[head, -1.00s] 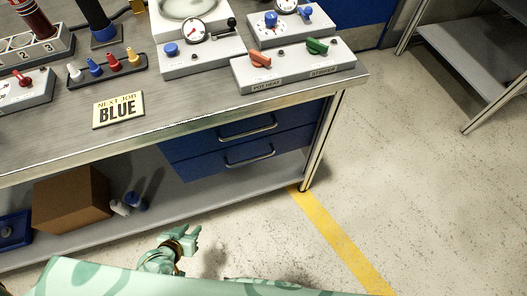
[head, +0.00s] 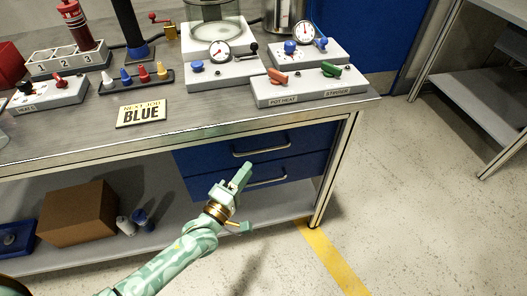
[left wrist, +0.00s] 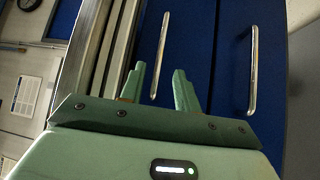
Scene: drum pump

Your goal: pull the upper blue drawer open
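The upper blue drawer (head: 305,138) is closed under the bench top, with a silver bar handle (head: 262,145). In the left wrist view, turned sideways, the upper handle (left wrist: 161,50) is the left one, beside the bench edge. My left gripper (head: 244,198) is open and empty, in front of the drawers. In the head view it overlaps the lower drawer. In the left wrist view its fingers (left wrist: 160,88) lie to either side of the upper handle's near end in the picture; no contact shows. My right gripper is not in view.
The lower blue drawer (head: 305,168) has its own bar handle (head: 267,182). The bench edge (head: 200,144) overhangs the drawers. A cardboard box (head: 78,214) sits on the shelf below at left. The floor right of the bench leg (head: 333,175) is clear.

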